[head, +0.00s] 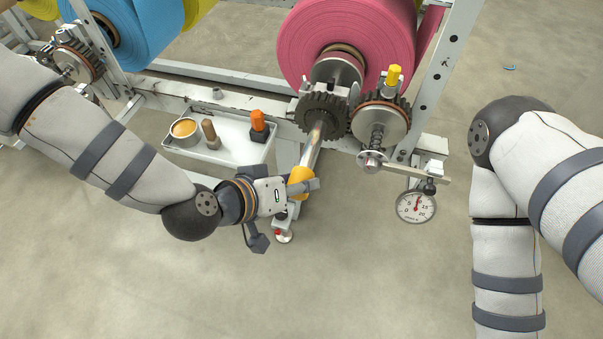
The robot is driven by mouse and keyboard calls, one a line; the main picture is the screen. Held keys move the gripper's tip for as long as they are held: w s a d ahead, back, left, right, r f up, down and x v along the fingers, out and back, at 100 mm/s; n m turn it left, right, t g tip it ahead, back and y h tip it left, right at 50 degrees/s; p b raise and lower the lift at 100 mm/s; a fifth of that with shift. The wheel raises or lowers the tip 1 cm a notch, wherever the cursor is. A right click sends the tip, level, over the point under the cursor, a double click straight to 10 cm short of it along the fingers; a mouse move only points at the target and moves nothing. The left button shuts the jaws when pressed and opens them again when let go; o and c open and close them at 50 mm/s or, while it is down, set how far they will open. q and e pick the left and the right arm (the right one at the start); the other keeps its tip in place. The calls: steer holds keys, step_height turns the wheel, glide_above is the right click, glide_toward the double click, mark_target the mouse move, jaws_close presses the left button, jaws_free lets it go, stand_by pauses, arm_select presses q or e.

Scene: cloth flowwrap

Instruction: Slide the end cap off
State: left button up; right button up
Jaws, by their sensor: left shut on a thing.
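The end cap (297,175) is orange-yellow and sits at the near end of a shiny metal shaft (313,146). The shaft comes out of the gear below the pink roll (345,40). My left gripper (303,185) is shut on the end cap, reaching it from the left. Its fingers hide part of the cap, so I cannot tell whether the cap is still around the shaft end. My right arm shows at the right, but its gripper is out of view.
A white tray (235,148) holds a cup (184,131), a brown bottle-like piece (210,133) and an orange-topped piece (258,124). A dial gauge (416,206) hangs right of the shaft. A yellow-topped knob (393,76) stands by the gears. The floor in front is clear.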

arm_select(q)
steer(key=shift+s+a+p, duration=0.25)
steer(key=shift+s+a, duration=0.05)
steer(key=shift+s, duration=0.6)
steer(key=shift+s+a+p, duration=0.2)
steer(key=shift+s+a, duration=0.1)
steer(key=shift+s, duration=0.55)
steer(key=shift+s+a+p, duration=0.25)
steer(key=shift+s+a, duration=0.05)
steer(key=shift+s, duration=0.6)
arm_select(e)
steer(key=shift+w+r+t, duration=0.3)
steer(key=shift+w+r, duration=0.35)
steer(key=shift+r, duration=0.15)
